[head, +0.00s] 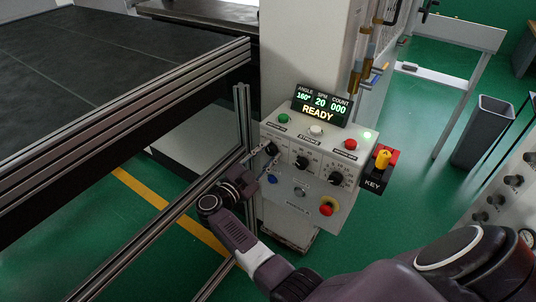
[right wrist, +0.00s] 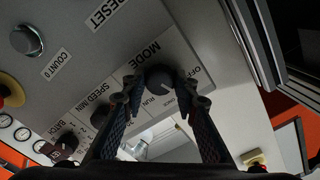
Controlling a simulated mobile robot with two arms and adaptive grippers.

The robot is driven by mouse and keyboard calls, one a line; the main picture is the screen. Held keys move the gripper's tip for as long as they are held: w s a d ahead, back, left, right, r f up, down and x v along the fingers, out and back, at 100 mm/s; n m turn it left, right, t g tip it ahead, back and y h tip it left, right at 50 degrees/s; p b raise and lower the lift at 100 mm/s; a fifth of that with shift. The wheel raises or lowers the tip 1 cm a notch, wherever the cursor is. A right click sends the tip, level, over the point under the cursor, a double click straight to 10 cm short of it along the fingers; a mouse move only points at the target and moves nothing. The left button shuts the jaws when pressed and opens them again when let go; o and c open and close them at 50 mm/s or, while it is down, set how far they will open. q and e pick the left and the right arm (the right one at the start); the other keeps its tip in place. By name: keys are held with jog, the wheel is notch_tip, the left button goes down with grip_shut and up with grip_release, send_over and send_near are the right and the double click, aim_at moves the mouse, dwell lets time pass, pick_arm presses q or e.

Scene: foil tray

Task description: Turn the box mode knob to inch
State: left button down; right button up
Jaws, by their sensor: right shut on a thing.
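The grey control box (head: 292,207) stands in the middle of the head view, under a lit display reading READY. Its mode knob (right wrist: 160,77) is a dark round knob below the word MODE in the right wrist view, which shows the panel upside down or tilted. Labels around it include OFF and RUN; a third is hard to read. My right gripper (head: 268,152) reaches the left side of the box and hides the knob in the head view. Its two fingers (right wrist: 160,92) are shut on the knob from both sides. I cannot tell where the knob points. My left gripper is out of view.
A metal frame post (head: 243,120) stands just left of the box.

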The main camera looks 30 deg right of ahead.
jog(key=shift+f, duration=0.15)
jog(key=o, duration=1.2)
jog(key=shift+c, duration=0.2)
